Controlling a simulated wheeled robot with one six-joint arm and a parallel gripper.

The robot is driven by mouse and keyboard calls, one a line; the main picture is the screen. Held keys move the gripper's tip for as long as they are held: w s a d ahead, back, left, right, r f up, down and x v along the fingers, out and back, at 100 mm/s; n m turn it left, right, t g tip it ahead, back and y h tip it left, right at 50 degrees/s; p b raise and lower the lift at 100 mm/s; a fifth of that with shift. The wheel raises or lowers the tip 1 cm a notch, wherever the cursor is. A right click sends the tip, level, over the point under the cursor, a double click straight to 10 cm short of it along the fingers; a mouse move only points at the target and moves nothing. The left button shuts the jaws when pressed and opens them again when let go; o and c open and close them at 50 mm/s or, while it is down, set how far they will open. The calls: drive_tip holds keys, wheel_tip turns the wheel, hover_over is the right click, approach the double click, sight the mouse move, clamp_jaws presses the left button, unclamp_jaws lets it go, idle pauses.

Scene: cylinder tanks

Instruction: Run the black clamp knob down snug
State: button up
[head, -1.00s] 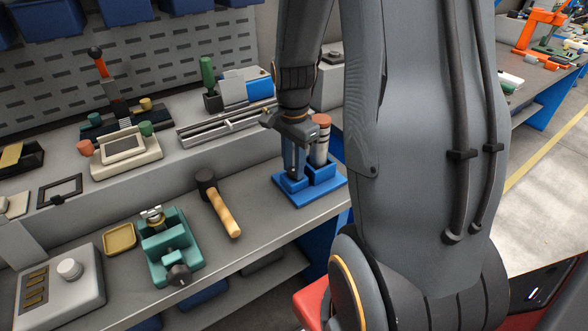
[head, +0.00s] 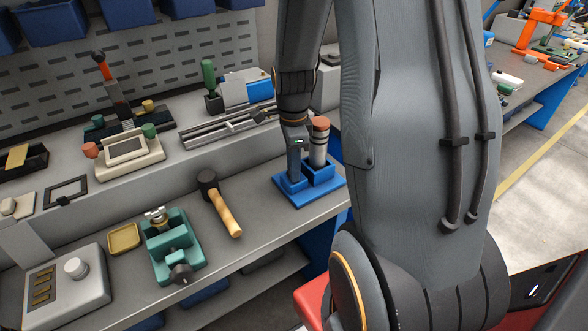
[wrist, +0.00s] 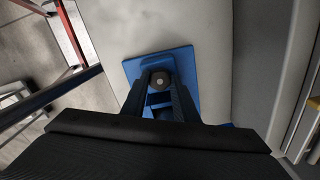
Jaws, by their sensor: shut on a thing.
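The black clamp knob (head: 180,273) is on the near end of a teal clamp fixture (head: 166,248) on the lower bench surface, left of centre in the head view. My gripper (head: 294,174) is well to the right of it, pointing down into the left side of a blue stand (head: 325,187). In the wrist view, my gripper (wrist: 160,82) is shut on a dark round-ended piece (wrist: 159,79) with a pale centre, above the blue stand's base (wrist: 183,59). The rest of the piece is hidden by the fingers.
A grey cylinder with an orange top (head: 319,142) stands upright in the blue stand, close beside my gripper. A mallet (head: 218,200) lies between the stand and the teal fixture. A yellow tray (head: 124,238) and a grey control box (head: 68,288) are farther left.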

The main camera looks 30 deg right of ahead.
drive_tip(key=shift+m+p, duration=0.4)
drive_tip(key=shift+m, duration=1.1)
drive_tip(key=shift+r+m+p, duration=0.1)
drive_tip(key=shift+m+p, duration=0.25)
drive_tip(key=shift+m, duration=0.75)
drive_tip(key=o, duration=0.7)
drive_tip(key=shift+c, duration=0.2)
drive_tip(key=shift+r+p, duration=1.95)
drive_tip(key=shift+r, duration=0.5)
drive_tip(key=shift+a, duration=0.1)
